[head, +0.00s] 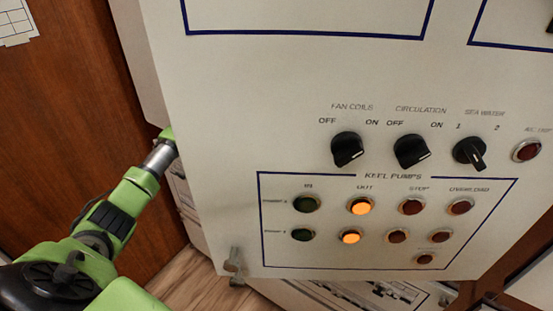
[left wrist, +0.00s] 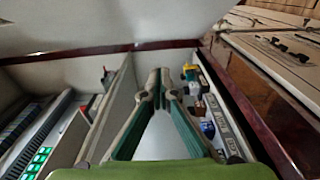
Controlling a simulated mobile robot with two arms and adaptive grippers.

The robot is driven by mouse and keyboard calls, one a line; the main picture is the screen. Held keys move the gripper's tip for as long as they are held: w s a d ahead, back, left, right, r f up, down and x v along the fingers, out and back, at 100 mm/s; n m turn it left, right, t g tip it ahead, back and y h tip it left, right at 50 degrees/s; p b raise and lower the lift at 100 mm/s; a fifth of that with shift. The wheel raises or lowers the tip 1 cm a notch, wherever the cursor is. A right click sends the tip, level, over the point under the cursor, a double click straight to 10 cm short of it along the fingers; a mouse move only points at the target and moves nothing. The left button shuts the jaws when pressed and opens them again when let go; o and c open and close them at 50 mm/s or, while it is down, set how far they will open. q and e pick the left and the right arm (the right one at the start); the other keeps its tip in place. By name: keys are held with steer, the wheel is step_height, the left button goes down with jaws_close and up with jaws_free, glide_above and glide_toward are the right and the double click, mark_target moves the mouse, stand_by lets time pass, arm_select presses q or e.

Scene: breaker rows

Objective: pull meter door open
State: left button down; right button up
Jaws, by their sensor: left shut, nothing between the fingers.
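The meter door appears to be the large off-white panel (head: 240,110) filling most of the head view, with knobs, lamps and blue outlines. A metal fitting (head: 233,266) sits at its lower left corner. My left arm comes in from the left and passes behind the door's left edge, so its gripper is hidden there. In the left wrist view my left gripper (left wrist: 158,80) is shut and empty, with its fingers beside a pale upright divider (left wrist: 122,95). A pale panel (left wrist: 110,22) spans the top of that view; I cannot tell whether the fingers touch anything.
The door carries several black knobs (head: 347,148) and a lit orange lamp (head: 360,206). A brown wooden wall (head: 70,90) is at the left, with wooden floor (head: 185,280) below. Compartments with green-lit devices (left wrist: 35,160) and small coloured parts (left wrist: 190,75) flank the gripper.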

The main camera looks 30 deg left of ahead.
arm_select(q)
steer(key=shift+s+d+p, duration=0.3)
steer(key=shift+s+p, duration=0.05)
steer(key=shift+s, duration=0.3)
steer(key=shift+s+d+p, duration=0.25)
steer(key=shift+s+p, duration=0.05)
steer(key=shift+s, duration=0.3)
steer(key=shift+s+d+p, duration=0.3)
steer(key=shift+s+p, duration=0.05)
steer(key=shift+s, duration=0.3)
arm_select(e)
steer(key=shift+d+r, duration=0.35)
steer(key=shift+r, duration=0.35)
steer(key=shift+d+r, duration=0.3)
steer(key=shift+r, duration=0.35)
